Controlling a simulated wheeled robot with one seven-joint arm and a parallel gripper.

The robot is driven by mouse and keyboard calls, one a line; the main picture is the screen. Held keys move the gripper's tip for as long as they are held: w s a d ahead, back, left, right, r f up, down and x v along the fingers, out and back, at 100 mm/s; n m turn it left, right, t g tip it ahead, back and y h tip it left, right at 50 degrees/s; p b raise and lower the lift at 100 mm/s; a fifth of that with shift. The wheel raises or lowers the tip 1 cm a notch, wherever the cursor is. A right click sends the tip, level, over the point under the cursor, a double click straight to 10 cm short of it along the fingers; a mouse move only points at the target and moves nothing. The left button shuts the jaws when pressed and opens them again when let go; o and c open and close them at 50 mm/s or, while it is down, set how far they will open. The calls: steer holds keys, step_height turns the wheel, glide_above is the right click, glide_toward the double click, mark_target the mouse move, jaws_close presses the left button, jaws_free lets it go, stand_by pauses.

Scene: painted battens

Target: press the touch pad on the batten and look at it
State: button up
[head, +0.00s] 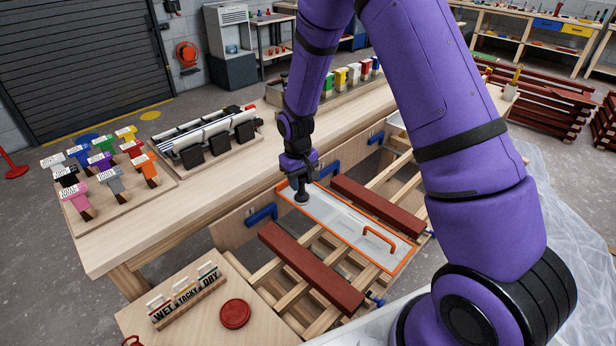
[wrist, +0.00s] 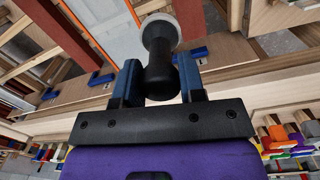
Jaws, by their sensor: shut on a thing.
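My gripper (head: 303,183) points down over the far left corner of an orange-edged clear panel (head: 348,228). It is shut on the touch pad (wrist: 160,75), a black handle with a pale round face, which sticks out beyond the fingers in the wrist view. In the head view the pad's end (head: 302,201) is low above or on the panel; I cannot tell whether it touches. One dark red batten (head: 310,268) lies left of the panel and another (head: 378,204) beyond it.
A rack marked WET, TACKY, DRY (head: 186,300) and a red round lid (head: 235,313) are at front left.

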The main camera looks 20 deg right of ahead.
steer(key=s+a+r+n+t+h, duration=0.1)
steer(key=s+a+r+n+h, duration=0.1)
steer(key=s+a+r+n, duration=0.65)
steer(key=s+a+r+n+t+h, duration=0.1)
steer(key=s+a+r+n+h, duration=0.3)
steer(key=a+r, duration=0.85)
steer(key=s+a+r+n+t+y, duration=0.1)
steer(key=s+a+r+n+t, duration=0.1)
steer(key=s+r, duration=0.8)
steer(key=s+a+r+n+t, duration=0.3)
steer(key=s+r+n+t, duration=0.2)
steer(key=s+r, duration=0.6)
steer(key=shift+a+r+t+y, duration=0.25)
steer(key=shift+r+t+y, duration=0.15)
steer(key=shift+r+t, duration=0.6)
steer(key=shift+f+n, duration=0.15)
steer(key=shift+n, duration=0.1)
